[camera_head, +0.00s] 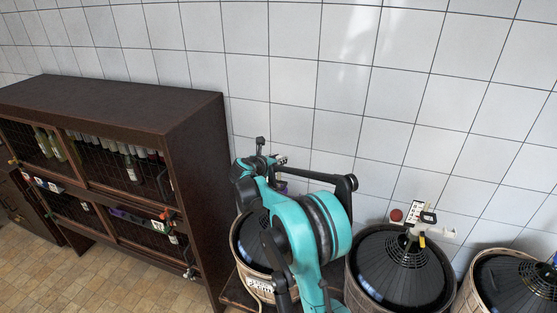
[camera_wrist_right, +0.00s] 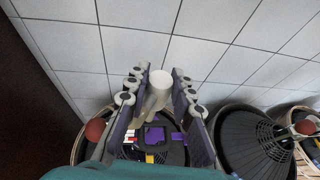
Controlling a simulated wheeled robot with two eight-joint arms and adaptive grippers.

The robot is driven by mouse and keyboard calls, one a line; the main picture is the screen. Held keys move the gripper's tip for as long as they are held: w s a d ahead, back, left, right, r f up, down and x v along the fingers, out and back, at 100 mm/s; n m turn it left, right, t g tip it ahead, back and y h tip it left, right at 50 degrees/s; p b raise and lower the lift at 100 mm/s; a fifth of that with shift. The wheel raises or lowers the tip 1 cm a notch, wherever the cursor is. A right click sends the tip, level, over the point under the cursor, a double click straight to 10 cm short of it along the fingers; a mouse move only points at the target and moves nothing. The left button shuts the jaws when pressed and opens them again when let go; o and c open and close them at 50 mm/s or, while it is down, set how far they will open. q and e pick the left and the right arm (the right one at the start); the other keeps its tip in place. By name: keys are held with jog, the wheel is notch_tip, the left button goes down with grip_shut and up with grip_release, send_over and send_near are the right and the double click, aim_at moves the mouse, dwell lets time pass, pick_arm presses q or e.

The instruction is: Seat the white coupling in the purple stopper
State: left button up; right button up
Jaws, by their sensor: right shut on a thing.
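The white coupling (camera_wrist_right: 158,90) is a pale cylinder that shows between the fingers in the right wrist view. My right gripper (camera_wrist_right: 157,84) is shut on it, with a finger on each side. The purple stopper (camera_wrist_right: 156,137) shows just below the coupling, over the dark top of a basket. I cannot tell whether the coupling touches it. In the head view my right gripper (camera_head: 272,162) is above the leftmost basket, partly hidden by my teal arm. A bit of purple (camera_head: 282,187) shows below it. My left gripper is not in view.
A dark cabinet with bottles (camera_head: 170,110) stands to the left. The leftmost basket (camera_head: 238,255) is partly behind my arm. A middle basket (camera_head: 400,270) carries a white-and-yellow fitting (camera_head: 440,232) and a red ball (camera_head: 396,215). Another basket (camera_head: 515,285) stands at right. A tiled wall is behind.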

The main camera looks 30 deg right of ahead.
aim_at(279, 171)
jog(key=shift+f+b, duration=1.1)
jog(key=shift+f, duration=0.3)
jog(key=shift+s+a+f, duration=0.1)
jog(key=shift+f, duration=0.1)
jog(key=shift+r, duration=0.3)
dwell(0.6)
dwell(0.6)
jog(key=shift+b, duration=0.4)
dwell(0.6)
jog(key=shift+f+b, duration=0.3)
dwell(0.6)
jog(key=shift+r, duration=0.35)
